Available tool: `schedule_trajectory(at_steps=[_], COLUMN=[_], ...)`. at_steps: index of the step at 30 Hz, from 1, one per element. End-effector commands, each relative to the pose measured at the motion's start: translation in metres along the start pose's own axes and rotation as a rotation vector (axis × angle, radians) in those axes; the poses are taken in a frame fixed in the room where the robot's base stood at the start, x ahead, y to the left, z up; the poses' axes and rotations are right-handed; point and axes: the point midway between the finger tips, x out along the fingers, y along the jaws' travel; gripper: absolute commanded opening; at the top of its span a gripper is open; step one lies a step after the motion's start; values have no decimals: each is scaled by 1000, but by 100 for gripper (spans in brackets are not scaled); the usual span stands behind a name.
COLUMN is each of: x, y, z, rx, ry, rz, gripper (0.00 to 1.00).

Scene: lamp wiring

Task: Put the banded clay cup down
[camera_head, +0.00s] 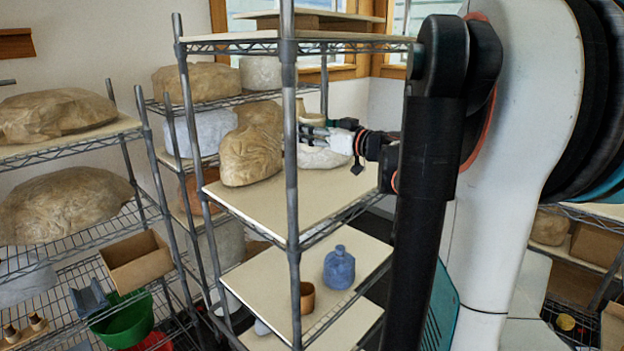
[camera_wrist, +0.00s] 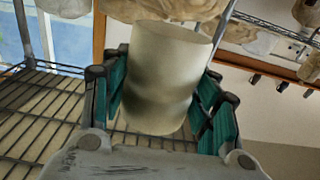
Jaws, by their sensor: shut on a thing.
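In the wrist view my gripper (camera_wrist: 163,100) is shut on a pale grey-beige cup (camera_wrist: 165,75), with teal finger pads on both sides. The cup's band is only faintly visible as a change of tone. In the head view my gripper (camera_head: 325,135) reaches in from the right over the upper board (camera_head: 300,205) of the wire shelving unit. The held cup is mostly hidden there by the fingers and a shelf post. I cannot tell whether its base touches anything.
Brown wrapped lumps (camera_head: 250,155) stand on the left of that board, and a whitish piece (camera_head: 322,157) lies just below my gripper. Its front right is bare. A blue bottle (camera_head: 339,270) and a small brown cup (camera_head: 307,298) stand one shelf lower. Metal posts (camera_head: 292,150) stand close by.

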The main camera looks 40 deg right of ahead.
Motion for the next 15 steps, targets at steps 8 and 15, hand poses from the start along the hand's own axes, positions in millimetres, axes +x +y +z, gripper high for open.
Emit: schedule_trajectory(at_steps=[8,15], x=[0,0], y=[0,0], z=[64,106], rx=[0,0], ry=[1,1], rz=[0,0], gripper=[23,23])
